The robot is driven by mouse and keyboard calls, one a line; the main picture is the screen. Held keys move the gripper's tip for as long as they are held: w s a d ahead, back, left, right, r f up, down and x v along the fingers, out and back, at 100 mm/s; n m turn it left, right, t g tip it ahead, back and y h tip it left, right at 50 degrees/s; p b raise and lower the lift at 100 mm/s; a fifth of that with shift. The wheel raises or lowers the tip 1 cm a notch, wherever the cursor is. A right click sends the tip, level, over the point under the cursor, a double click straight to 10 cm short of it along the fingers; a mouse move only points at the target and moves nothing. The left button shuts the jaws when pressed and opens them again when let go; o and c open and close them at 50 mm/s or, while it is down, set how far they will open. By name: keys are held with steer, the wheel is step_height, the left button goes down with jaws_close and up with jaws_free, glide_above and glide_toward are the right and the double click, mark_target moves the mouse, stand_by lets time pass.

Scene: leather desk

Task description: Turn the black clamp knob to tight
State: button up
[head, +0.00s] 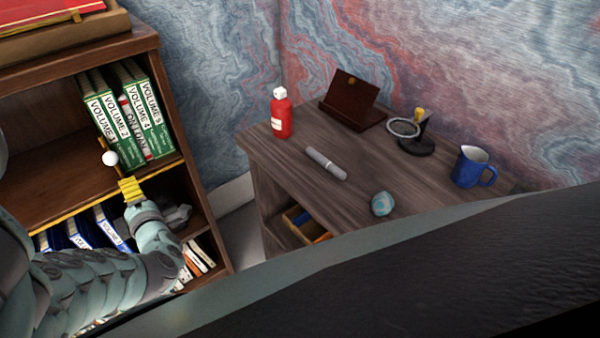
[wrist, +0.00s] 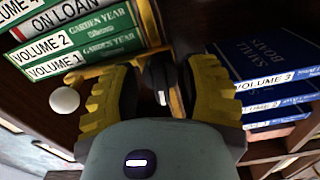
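In the wrist view, a dark clamp knob (wrist: 161,84) with a white mark on its face sits between my two yellow fingers. A yellow-brass bar (wrist: 90,75) runs behind it along the books, and a white ball (wrist: 64,99) shows at the left. My gripper (wrist: 158,70) is open, with a finger on each side of the knob. Narrow gaps seem to show, but contact is hard to tell. In the head view, my gripper (head: 131,188) is at the bookcase's middle shelf edge, just below the white ball (head: 110,158); it hides the knob there.
Green volumes (head: 130,115) stand on the shelf (head: 60,195) above my gripper, and blue volumes (head: 95,230) stand below. The bookcase side (head: 185,130) is right of my gripper. A desk (head: 275,165) farther right holds a red bottle (head: 281,115) and a blue jug (head: 470,168).

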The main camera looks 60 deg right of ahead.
jaws_close()
